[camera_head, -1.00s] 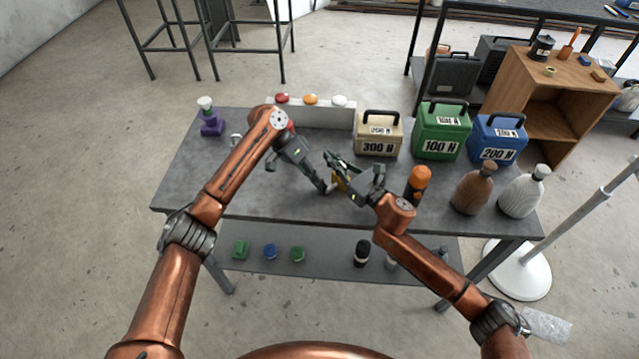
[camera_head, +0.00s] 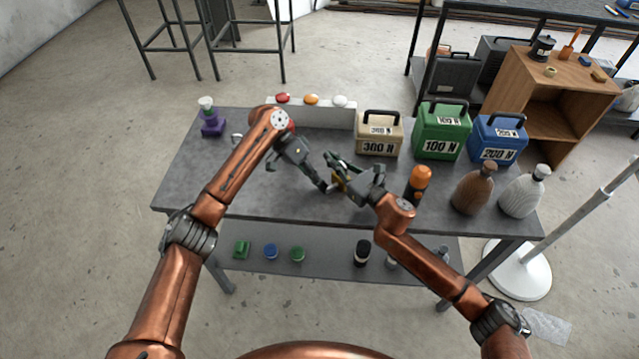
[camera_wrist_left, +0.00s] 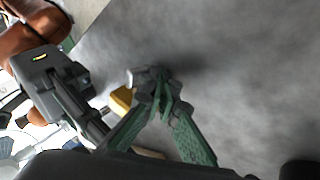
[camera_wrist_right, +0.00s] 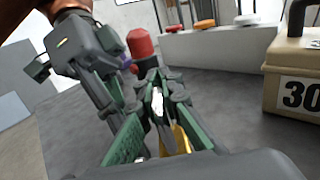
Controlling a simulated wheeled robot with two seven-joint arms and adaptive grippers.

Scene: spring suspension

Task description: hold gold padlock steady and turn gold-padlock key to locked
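The gold padlock (camera_head: 340,182) is on the grey table, partly hidden by both grippers. My right gripper (camera_head: 335,162) reaches over the padlock from the right. Its fingers (camera_wrist_right: 160,85) close around a small silvery part, apparently of the padlock. I cannot make out the key; the fingers hide that spot.
A tan 300 N weight (camera_head: 379,135), a green weight (camera_head: 440,132) and a blue weight (camera_head: 497,140) stand behind on the right. An orange-topped bottle (camera_head: 418,185) is close to my right arm. A button box (camera_head: 320,116) is behind. The table's left part is mostly clear.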

